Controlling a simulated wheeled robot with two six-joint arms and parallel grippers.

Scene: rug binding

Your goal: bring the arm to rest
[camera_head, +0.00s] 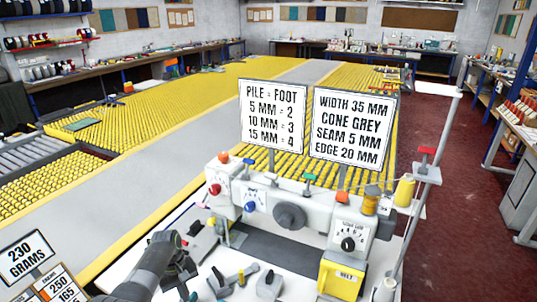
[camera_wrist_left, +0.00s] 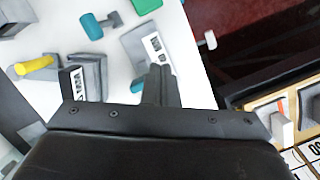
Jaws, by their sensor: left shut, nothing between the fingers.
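My left arm comes in from the bottom edge of the head view, and its dark gripper (camera_head: 186,285) is over the white worktop in front of the sewing machine (camera_head: 290,205). In the left wrist view the two dark fingers (camera_wrist_left: 158,85) are together with nothing between them. They point over the white worktop (camera_wrist_left: 195,75), close to a grey block with a label (camera_wrist_left: 145,50). I cannot tell the height of the fingers above it. My right gripper is in neither view.
Small grey parts and a lever tool (camera_head: 233,280) lie on the worktop beside the gripper. A scale sign (camera_head: 27,257) stands at the bottom left. A thread stand (camera_head: 425,185) rises on the right. The dark red floor (camera_head: 455,200) is clear.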

